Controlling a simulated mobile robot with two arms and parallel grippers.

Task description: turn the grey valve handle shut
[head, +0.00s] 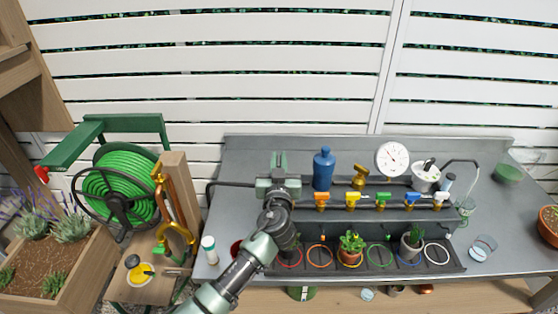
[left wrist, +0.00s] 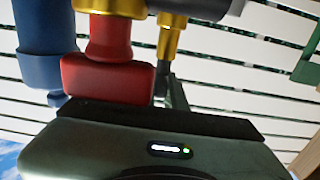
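A row of small brass valves with coloured handles runs along a grey pipe at the back of the bench. The palest handle, whitish grey (head: 440,196), is at the right end of the row. My left gripper (head: 279,160) is at the left end, far from that handle, and my arm covers part of the row there. In the left wrist view a red handle (left wrist: 105,72) on a brass valve is close in front of the gripper body; contact is unclear. The finger gap is not clear. My right gripper is out of view.
A blue bottle (head: 324,170), a brass fitting (head: 360,176), a round dial gauge (head: 392,159) and a white mortar (head: 425,178) stand behind the valves. A dark tray (head: 455,263) with coloured rings and potted plants lies in front. A green hose reel (head: 120,190) stands left.

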